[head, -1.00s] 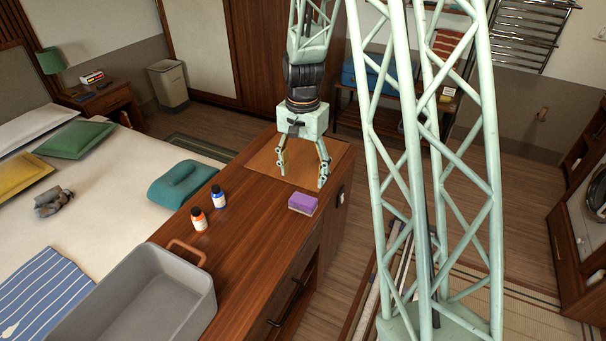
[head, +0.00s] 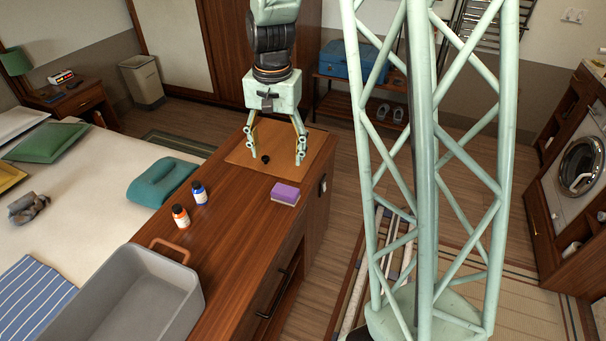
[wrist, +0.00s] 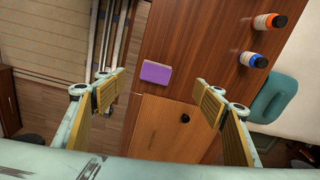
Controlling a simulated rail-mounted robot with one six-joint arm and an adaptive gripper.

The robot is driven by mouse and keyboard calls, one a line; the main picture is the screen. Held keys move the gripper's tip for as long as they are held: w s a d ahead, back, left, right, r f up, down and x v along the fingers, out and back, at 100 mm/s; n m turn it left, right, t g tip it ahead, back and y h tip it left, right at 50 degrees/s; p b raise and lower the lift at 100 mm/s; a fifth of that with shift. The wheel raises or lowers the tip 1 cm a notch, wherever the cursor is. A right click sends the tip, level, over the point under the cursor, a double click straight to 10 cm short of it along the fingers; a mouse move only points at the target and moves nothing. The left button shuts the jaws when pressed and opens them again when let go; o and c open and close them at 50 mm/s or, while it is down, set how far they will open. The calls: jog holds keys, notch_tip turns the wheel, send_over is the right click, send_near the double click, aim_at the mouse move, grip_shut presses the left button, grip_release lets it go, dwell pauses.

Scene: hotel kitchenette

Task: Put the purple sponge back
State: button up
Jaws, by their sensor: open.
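The purple sponge (head: 285,194) lies on the wooden counter, just in front of the lighter brown board and near the counter's right edge. It has a paler underside. It also shows in the wrist view (wrist: 156,73), a little ahead of the space between the fingers. My gripper (head: 277,160) is open and empty above the board, fingers pointing down, apart from the sponge. In the wrist view both fingers (wrist: 160,105) are spread wide. A small black knob-like thing (wrist: 185,118) sits on the board between them.
An orange bottle (head: 180,216) and a blue bottle (head: 199,192) stand on the counter left of the sponge. A grey bin (head: 140,295) with a brown handle is at the near end. The counter between the sponge and bin is clear. A bed is on the left.

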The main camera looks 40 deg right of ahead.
jog(key=s+a+r+n+t, duration=0.15)
jog(key=s+a+r, duration=0.25)
jog(key=s+r, duration=0.4)
jog(key=s+a+r+n, duration=0.3)
jog(key=s+a+r, duration=0.25)
jog(key=r, duration=0.35)
jog(key=s+a+r+n+t, duration=0.1)
jog(key=s+a+r+n, duration=0.1)
jog(key=s, duration=0.7)
jog(key=s+a+r+n+t, duration=0.1)
jog(key=s+a+r+n, duration=0.2)
jog(key=s, duration=0.7)
jog(key=shift+v, duration=0.8)
jog(key=shift+r+n, duration=0.1)
jog(key=shift+n, duration=0.15)
